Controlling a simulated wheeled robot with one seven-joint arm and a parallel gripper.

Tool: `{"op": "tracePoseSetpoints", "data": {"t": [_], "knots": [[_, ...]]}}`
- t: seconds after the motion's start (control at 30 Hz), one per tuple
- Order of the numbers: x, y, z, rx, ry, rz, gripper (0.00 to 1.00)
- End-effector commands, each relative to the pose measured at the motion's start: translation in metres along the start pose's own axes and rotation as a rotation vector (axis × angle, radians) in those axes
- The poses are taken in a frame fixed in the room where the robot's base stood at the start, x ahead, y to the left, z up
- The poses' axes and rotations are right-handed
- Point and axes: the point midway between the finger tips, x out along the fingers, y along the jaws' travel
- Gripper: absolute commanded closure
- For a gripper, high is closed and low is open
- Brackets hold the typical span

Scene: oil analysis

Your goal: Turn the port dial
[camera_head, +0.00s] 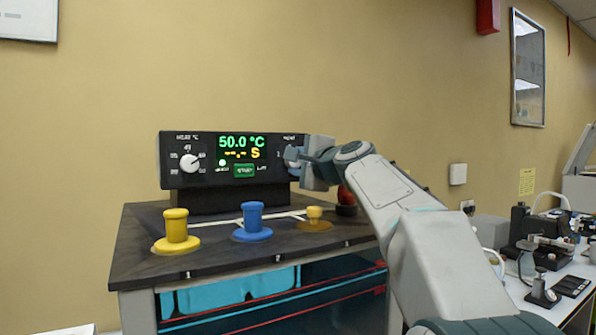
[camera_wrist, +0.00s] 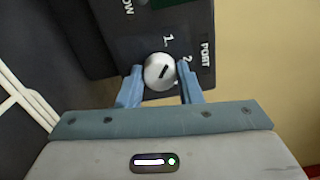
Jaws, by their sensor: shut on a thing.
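The port dial (camera_wrist: 160,72) is a round white knob with a dark pointer mark, under the PORT label in the wrist view. The numbers 1 and 2 are printed beside it. The pointer slants, and I cannot tell for sure which number it marks. My gripper (camera_wrist: 160,85) has one blue finger on each side of the dial and is shut on it. In the head view my gripper (camera_head: 294,157) is at the right end of the black control panel (camera_head: 206,142) and hides the dial.
The panel shows 50.0 °C, a green START button (camera_head: 244,171) and a white heater dial (camera_head: 190,163) at left. Below, a dark bench top (camera_head: 140,229) carries a large yellow (camera_head: 176,226), a blue (camera_head: 252,219) and a small yellow fitting (camera_head: 314,214). A red-topped knob (camera_head: 346,197) stands near my arm.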

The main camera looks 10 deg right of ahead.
Motion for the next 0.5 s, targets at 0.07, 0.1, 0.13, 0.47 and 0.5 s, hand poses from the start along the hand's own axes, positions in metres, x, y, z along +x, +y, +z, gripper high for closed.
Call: {"op": "tracePoseSetpoints", "data": {"t": [0.07,0.1,0.13,0.47,0.5], "knots": [[0.0003,0.0023,-0.0005,-0.042,0.0,0.0,0.91],[0.0004,0.0022,-0.0006,-0.061,0.0,0.0,0.91],[0.0004,0.0022,-0.0007,-0.075,0.0,0.001,0.91],[0.0004,0.0009,-0.0005,-0.152,0.0,0.002,0.91],[0.0004,0.0008,-0.0005,-0.155,0.0,0.002,0.91]]}}
